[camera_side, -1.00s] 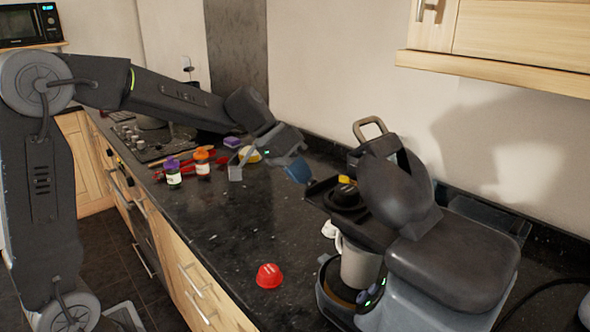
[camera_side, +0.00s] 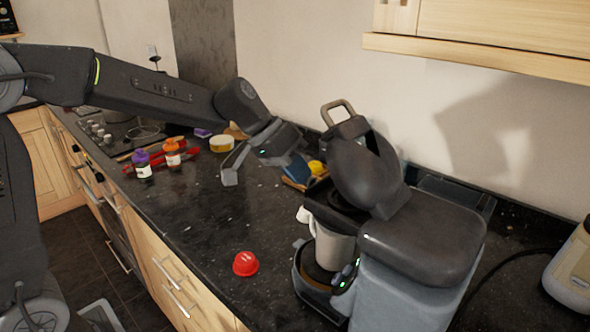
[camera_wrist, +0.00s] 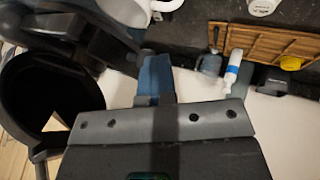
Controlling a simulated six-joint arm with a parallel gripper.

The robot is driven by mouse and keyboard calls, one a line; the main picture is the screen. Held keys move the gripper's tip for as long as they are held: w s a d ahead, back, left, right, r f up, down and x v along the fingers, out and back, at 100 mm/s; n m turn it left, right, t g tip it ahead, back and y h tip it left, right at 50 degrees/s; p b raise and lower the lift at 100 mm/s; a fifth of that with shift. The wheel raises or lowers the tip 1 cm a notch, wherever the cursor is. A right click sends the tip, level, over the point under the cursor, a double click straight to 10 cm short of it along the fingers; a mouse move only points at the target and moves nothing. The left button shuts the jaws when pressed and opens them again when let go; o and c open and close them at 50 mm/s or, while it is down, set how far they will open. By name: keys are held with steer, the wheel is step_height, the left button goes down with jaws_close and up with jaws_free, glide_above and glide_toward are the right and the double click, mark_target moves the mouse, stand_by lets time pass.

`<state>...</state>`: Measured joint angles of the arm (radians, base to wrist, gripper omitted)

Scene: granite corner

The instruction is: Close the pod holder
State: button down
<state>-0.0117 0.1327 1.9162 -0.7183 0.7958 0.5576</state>
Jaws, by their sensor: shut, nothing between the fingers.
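The coffee machine (camera_side: 415,245) stands at the right on the dark counter. Its looped top handle (camera_side: 338,112) is raised. The black pod holder (camera_side: 333,206) sits at the machine's front, above a grey mug (camera_side: 332,245), and sticks out only a little. Its inside is hidden from the side view. My gripper (camera_side: 296,168) is shut and empty, with its blue fingertips just behind and above the holder's outer end. I cannot tell whether they touch it. In the wrist view the blue fingers (camera_wrist: 155,78) are together, beside black machine parts (camera_wrist: 50,100).
A red pod (camera_side: 245,263) lies on the open counter at the front. A wooden rack (camera_wrist: 262,42) with a yellow pod (camera_wrist: 290,62) is behind my gripper. An orange-capped jar (camera_side: 172,153), a purple-capped jar (camera_side: 141,163) and a yellow tin (camera_side: 221,143) stand farther left.

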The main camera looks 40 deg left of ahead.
steer(key=shift+d, duration=0.15)
steer(key=s+a+r, duration=0.4)
steer(key=a+r, duration=0.4)
steer(key=a, duration=0.1)
steer(key=s+d+f+y, duration=0.1)
steer(key=s+f+y, duration=0.2)
steer(key=s, duration=0.7)
steer(key=s+d+f+n+t+y, duration=0.1)
steer(key=s+f+y, duration=0.1)
steer(key=s+f, duration=0.4)
steer(key=s, duration=0.4)
steer(key=shift+s+d+y, duration=0.2)
steer(key=shift+d+y, duration=0.05)
steer(key=shift+y, duration=0.15)
steer(key=c, duration=1.8)
jaws_free()
